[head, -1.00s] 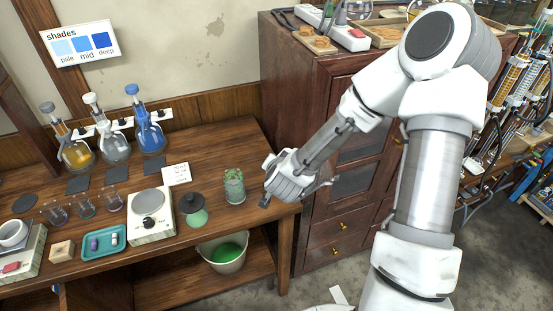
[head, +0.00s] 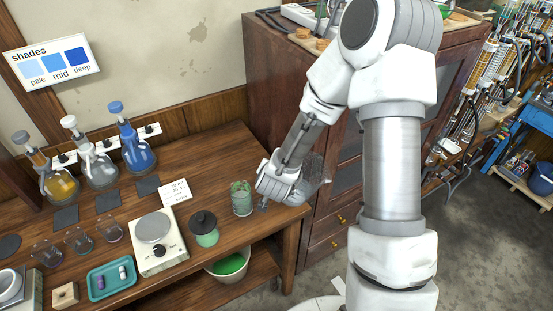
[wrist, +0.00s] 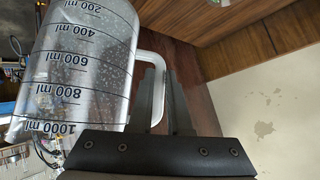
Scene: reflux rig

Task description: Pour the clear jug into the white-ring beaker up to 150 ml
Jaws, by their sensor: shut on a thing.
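The clear jug (wrist: 85,60) fills the left of the wrist view, its black marks from 200 to 1000 ml upside down in the picture. My gripper (wrist: 165,98) is shut on its handle. In the head view my gripper (head: 280,185) is over the bench's right end, and the jug (head: 313,174) shows partly behind it. I cannot tell its liquid level or exact tilt. Three small beakers stand at the bench's left: a left one (head: 46,254), a middle one (head: 78,241) and a right one (head: 108,229). Their ring colours are too small to tell, so the white-ring one is uncertain.
A glass with green contents (head: 241,199) stands close left of my gripper. Left of it are a dark-lidded green jar (head: 204,230), a scale (head: 155,255) and a teal tray (head: 112,278). Stoppered flasks (head: 100,170) line the back. A wooden cabinet (head: 275,120) stands right of the bench.

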